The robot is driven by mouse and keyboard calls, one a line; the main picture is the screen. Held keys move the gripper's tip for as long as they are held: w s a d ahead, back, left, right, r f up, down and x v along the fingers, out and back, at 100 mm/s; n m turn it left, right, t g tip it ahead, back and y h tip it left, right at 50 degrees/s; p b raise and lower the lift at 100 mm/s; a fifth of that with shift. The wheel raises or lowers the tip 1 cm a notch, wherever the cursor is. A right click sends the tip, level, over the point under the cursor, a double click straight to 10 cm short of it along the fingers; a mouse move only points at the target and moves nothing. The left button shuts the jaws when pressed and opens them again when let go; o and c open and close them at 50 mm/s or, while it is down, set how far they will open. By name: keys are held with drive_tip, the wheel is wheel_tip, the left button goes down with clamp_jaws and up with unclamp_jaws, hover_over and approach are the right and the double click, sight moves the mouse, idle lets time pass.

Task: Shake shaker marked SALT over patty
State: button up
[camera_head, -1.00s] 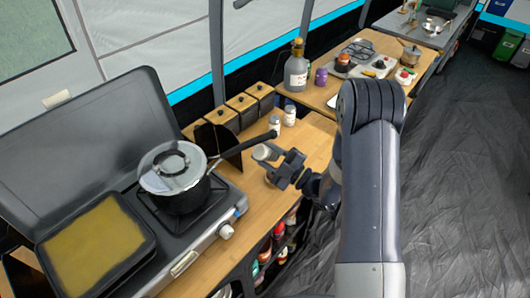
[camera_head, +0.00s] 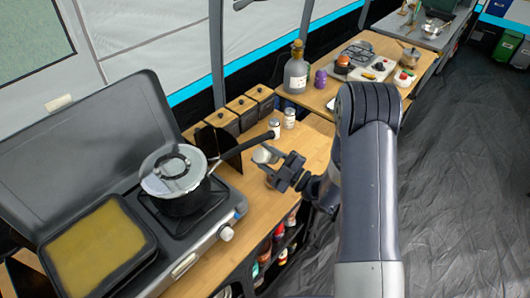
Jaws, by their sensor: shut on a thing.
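My gripper (camera_head: 274,167) is shut on a small whitish cylinder (camera_head: 261,155), apparently a shaker, held tilted above the wooden counter. Its marking cannot be read. Two small white shakers with grey tops, one on the left (camera_head: 274,126) and one on the right (camera_head: 289,118), stand upright on the counter just behind my gripper. Their labels are too small to read. No patty can be made out with certainty. A small round orange-brown thing (camera_head: 342,65) with a dark top sits on the far table, too small to identify.
A lidded pot (camera_head: 178,198) stands on the stove; its long dark handle reaches toward the shakers. A pan with a flat yellow-brown surface (camera_head: 100,248) is at left. A large bottle (camera_head: 296,74) stands on the far table.

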idle(0.4)
wheel_tip(320, 180, up, 5)
drive_tip(key=p, duration=0.4)
drive_tip(key=shift+f, duration=0.3)
wheel_tip(320, 180, down, 5)
drive_tip(key=b, duration=0.3)
drive_tip(key=shift+r, duration=0.25)
